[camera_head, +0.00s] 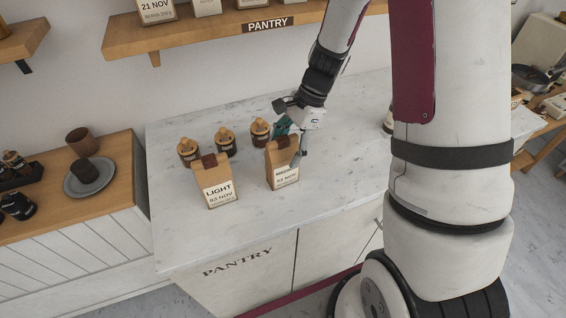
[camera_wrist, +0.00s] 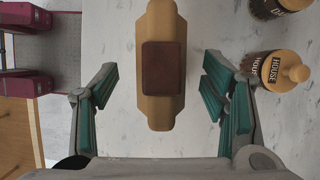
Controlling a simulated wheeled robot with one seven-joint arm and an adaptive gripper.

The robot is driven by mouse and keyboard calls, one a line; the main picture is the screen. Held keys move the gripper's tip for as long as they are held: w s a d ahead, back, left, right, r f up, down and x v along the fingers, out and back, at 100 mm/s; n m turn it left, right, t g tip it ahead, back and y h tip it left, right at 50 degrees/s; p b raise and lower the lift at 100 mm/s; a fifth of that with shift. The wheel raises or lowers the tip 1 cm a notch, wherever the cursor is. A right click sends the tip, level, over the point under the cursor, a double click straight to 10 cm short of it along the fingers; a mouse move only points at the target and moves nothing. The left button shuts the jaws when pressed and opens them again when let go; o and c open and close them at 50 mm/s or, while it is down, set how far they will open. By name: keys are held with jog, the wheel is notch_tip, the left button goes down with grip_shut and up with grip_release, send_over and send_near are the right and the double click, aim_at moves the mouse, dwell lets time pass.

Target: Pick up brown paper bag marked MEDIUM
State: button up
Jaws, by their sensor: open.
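The brown paper bag marked MEDIUM (camera_head: 282,165) stands upright on the marble pantry counter, with a dark brown folded top and a white label. In the wrist view its top (camera_wrist: 162,68) shows from above, between and ahead of my open fingers. My gripper (camera_head: 291,140) is open at the bag's upper part, with a finger on either side. In the wrist view the green finger pads (camera_wrist: 160,95) stand apart, with a gap on both sides of the bag.
A bag marked LIGHT (camera_head: 215,181) stands to the left. Several jars with wooden lids (camera_head: 225,142) stand close behind; one jar (camera_wrist: 274,70) is near the right finger in the wrist view. A PANTRY shelf (camera_head: 210,33) hangs above.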

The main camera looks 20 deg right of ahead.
jog(key=shift+x, duration=1.7)
jog(key=c, duration=1.5)
jog(key=shift+w, duration=0.1)
jog(key=shift+r, duration=0.1)
